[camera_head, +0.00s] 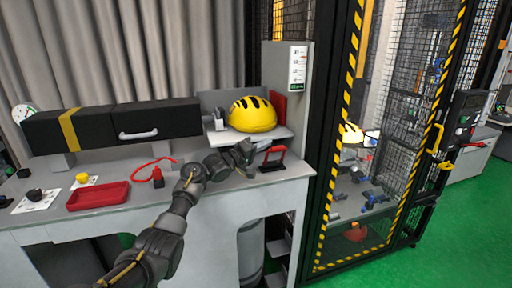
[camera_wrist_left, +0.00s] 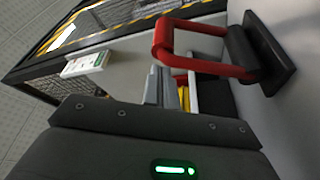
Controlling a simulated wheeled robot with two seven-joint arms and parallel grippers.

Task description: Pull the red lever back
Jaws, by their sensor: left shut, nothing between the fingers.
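The red lever (camera_head: 273,155) is a red loop handle on a black base, standing at the right end of the grey workbench. It shows large at the upper right of the left wrist view (camera_wrist_left: 203,28), with its black base (camera_wrist_left: 262,52) on the bench. My left gripper (camera_head: 250,147) is just left of the lever in the head view, shut and empty. In the left wrist view its grey fingers (camera_wrist_left: 163,85) point toward the lever's end bar and look close below it. I cannot tell whether they touch. My right gripper is not in view.
A yellow helmet (camera_head: 252,114) sits on a raised white platform (camera_head: 262,135) behind the gripper. A black box (camera_head: 112,128), a red tray (camera_head: 98,196) and a yellow button (camera_head: 82,178) are to the left. A mesh cage with a striped frame (camera_head: 338,140) stands right.

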